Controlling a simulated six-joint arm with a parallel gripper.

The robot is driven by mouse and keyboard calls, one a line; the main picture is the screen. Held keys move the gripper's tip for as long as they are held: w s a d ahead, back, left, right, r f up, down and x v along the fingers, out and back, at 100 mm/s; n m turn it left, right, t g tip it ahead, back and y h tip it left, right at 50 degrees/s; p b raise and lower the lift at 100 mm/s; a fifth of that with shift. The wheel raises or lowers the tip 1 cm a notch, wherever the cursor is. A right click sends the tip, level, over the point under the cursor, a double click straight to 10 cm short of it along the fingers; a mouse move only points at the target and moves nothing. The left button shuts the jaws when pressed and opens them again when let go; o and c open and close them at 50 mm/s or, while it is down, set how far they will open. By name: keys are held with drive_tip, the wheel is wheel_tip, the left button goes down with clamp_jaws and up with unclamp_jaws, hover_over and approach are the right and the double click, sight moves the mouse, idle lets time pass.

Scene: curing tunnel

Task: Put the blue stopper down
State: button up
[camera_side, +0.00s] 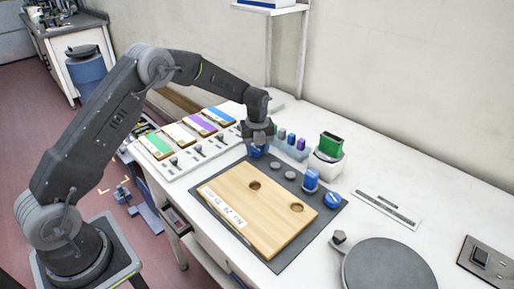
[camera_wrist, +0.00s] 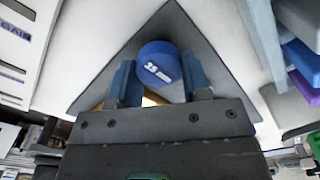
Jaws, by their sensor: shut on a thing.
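My gripper (camera_side: 258,143) is shut on a blue stopper (camera_wrist: 158,62). In the wrist view its round face shows white marking that looks like "35", between the two fingertips. In the side view the held blue stopper (camera_side: 257,153) shows under the fingers, over the far left corner of the dark mat (camera_side: 331,216). I cannot tell whether it touches the mat. A wooden board (camera_side: 240,200) with two open round holes and a white label lies on the mat, nearer the camera than my gripper.
Two grey discs (camera_side: 283,170), an upright blue piece (camera_side: 311,178) and another blue piece (camera_side: 332,200) are along the mat's far side. A rack of coloured pieces (camera_side: 291,143) and a green-topped white device (camera_side: 328,152) stand behind. A panel with coloured cards (camera_side: 188,136) lies left. A round grey plate (camera_side: 388,268) is front right.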

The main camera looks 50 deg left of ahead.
sight(257, 149)
drive_tip(key=shift+f, duration=0.2)
drive_tip(key=o, duration=0.9)
drive_tip(key=shift+r, duration=0.1)
wheel_tip(257, 149, up, 12)
drive_tip(key=shift+r, duration=0.25)
